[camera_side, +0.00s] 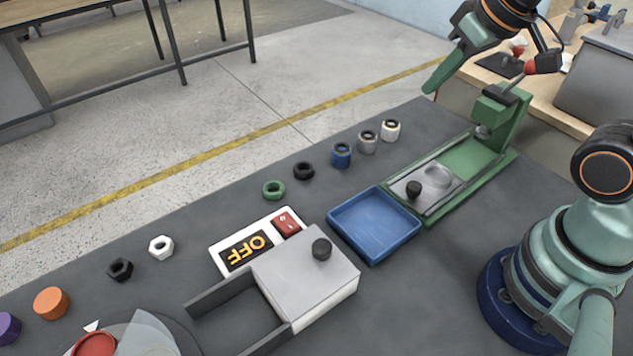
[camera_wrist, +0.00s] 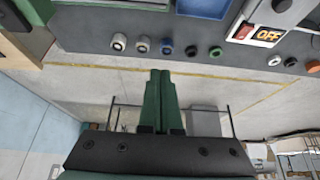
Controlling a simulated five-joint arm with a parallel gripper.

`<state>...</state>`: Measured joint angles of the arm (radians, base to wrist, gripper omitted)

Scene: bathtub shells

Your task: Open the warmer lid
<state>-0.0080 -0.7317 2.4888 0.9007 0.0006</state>
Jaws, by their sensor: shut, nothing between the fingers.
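A grey metal box with a flat top plate (camera_side: 303,272) and a black knob (camera_side: 321,249) stands at the front of the table; I take it as the warmer and its lid. Two dark rails (camera_side: 228,290) run out from its left side around an open space. Beside it a switch panel (camera_side: 262,241) reads OFF with a red rocker. In the wrist view the box (camera_wrist: 285,12) is cut off at the top right. My gripper (camera_side: 430,90) is shut and empty, raised at the top right, far from the box. Its green fingers (camera_wrist: 160,75) show against the floor in the wrist view.
A blue tray (camera_side: 374,224) sits right of the box. Behind it is a green fixture (camera_side: 470,170) with a sliding plate and black knob. Several rings, nuts and small jars (camera_side: 341,155) line the far table edge. A red round part (camera_side: 95,345) is at bottom left.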

